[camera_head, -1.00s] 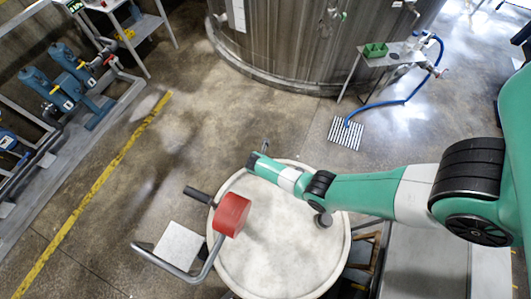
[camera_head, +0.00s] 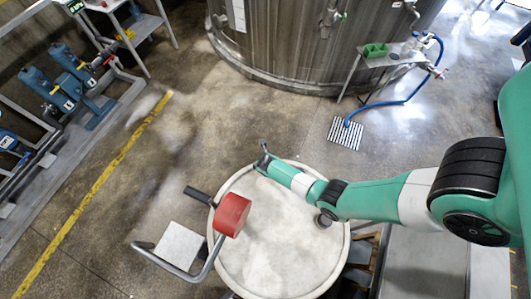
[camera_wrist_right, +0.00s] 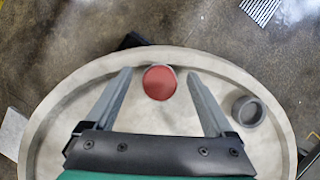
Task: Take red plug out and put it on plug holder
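A round red plug (camera_wrist_right: 159,82) shows from above on the pale round lid (camera_wrist_right: 75,105) in the right wrist view. My right gripper (camera_wrist_right: 158,72) is open, with one finger on each side of the plug and a gap to both. The height between fingers and plug is hard to judge. In the head view my right gripper (camera_head: 264,154) is over the far part of the lid (camera_head: 275,270). A grey ring-shaped cup (camera_wrist_right: 248,110), perhaps the plug holder, sits to the right on the lid; it is partly hidden by my arm in the head view (camera_head: 325,220). My left gripper is not in view.
A red block (camera_head: 232,215) with a dark bar and bent grey tube (camera_head: 207,262) shows at the lid's left; I cannot tell its link to the plug. A large metal tank (camera_head: 290,40) stands behind. Floor between tank and lid is mostly clear.

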